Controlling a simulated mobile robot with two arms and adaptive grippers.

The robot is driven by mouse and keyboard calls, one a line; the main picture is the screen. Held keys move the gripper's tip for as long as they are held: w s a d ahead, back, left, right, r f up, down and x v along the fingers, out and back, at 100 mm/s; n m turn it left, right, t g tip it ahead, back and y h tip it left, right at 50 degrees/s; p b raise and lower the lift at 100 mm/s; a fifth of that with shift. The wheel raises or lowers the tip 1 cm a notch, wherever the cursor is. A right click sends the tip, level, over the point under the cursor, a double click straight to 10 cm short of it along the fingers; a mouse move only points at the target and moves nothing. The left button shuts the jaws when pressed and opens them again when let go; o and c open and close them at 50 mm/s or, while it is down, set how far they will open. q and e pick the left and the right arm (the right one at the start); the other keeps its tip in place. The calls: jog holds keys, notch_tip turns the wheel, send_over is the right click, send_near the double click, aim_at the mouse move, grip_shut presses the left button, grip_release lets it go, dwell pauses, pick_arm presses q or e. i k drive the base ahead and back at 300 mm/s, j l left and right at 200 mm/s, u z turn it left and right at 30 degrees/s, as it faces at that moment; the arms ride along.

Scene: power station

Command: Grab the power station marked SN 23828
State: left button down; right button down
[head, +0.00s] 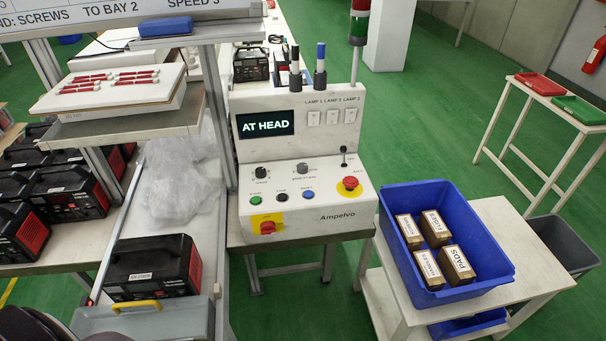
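A black power station with red end panels (152,266) sits alone at the front of the light bench strip, left of the control panel. It has a small white label on its front, too small to read for certain. Several similar black and red power stations (66,192) stand grouped on the table at the left; no serial number on them is readable. Another power station (250,65) with a pale label stands farther back, behind the control panel. Neither of my grippers is in view.
A blue bin (455,285) holds small boxes.

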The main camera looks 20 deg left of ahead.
aim_at(167, 268)
jog(key=u, duration=1.9)
jog(key=j+z, duration=0.15)
jog(key=j, duration=0.3)
jog(key=k+j+z, duration=0.15)
jog(key=j, duration=0.25)
